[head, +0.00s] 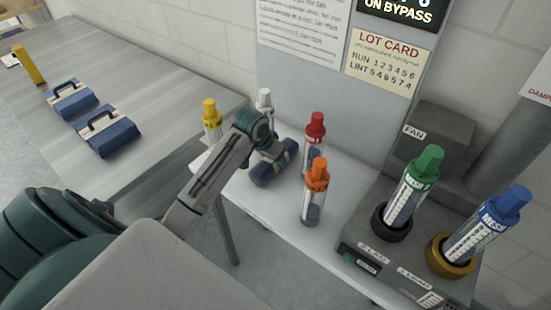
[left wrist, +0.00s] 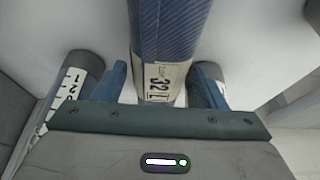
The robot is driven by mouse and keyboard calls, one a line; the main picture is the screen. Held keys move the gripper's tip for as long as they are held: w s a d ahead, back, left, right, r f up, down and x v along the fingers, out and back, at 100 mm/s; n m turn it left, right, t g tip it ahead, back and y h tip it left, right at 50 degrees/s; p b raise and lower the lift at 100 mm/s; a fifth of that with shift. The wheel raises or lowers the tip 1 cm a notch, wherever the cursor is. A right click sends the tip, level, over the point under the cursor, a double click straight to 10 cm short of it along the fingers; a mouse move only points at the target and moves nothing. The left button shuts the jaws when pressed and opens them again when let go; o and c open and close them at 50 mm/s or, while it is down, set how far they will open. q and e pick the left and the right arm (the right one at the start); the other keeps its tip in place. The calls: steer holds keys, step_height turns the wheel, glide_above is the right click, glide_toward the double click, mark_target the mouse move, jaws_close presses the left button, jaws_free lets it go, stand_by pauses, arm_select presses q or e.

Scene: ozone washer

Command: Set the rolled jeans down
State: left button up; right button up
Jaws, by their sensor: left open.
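A rolled pair of dark blue jeans (head: 268,174) lies on the white bench, below my left gripper (head: 270,150). In the left wrist view the rolled jeans (left wrist: 170,30) run up the middle with a pale label reading 32. My left gripper (left wrist: 160,88) is open, with one finger on each side of the roll and a visible gap at both sides. The gripper and forearm hide part of the roll in the head view. My right gripper is not in view.
Yellow (head: 211,118), white (head: 264,100), red (head: 315,130) and orange-capped (head: 315,190) cartridges stand close around the roll. Green (head: 412,185) and blue-capped (head: 480,230) ones sit in the machine's sockets. Two blue bundles with handles (head: 107,133) lie on the left table.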

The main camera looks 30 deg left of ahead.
arm_select(q)
steer(key=shift+x, duration=1.5)
steer(key=shift+s, duration=0.1)
steer(key=shift+c, duration=0.4)
steer(key=c, duration=1)
steer(key=shift+r, duration=0.1)
